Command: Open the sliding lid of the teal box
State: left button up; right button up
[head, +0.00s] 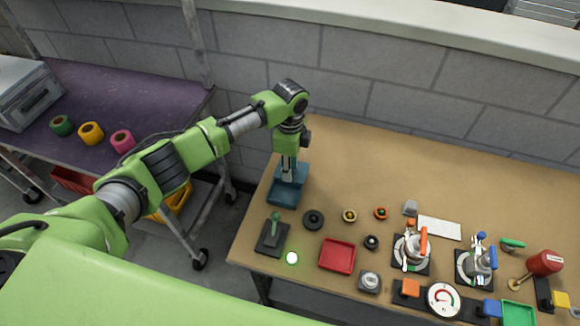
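The teal box (284,195) stands at the left end of the wooden table, close to its left edge. My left arm comes in from the left and reaches over it. My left gripper (289,170) points down at the box, with its fingertips at or just above the box top. The gripper hides part of the top, so I cannot tell how the sliding lid stands or whether the fingers touch it. The fingers look close together, but their opening is too small to judge. My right gripper is out of view.
In front of the box stand a green-handled joystick (273,232), a black ring (313,219) and a red tray (337,256). Clamps and small parts crowd the table's front right. The table behind and right of the box is clear. A block wall (400,80) runs behind.

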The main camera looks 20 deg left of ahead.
pick_arm(q)
notch_tip(320, 180, up, 12)
dwell(0.4)
jog(key=shift+f, duration=0.2)
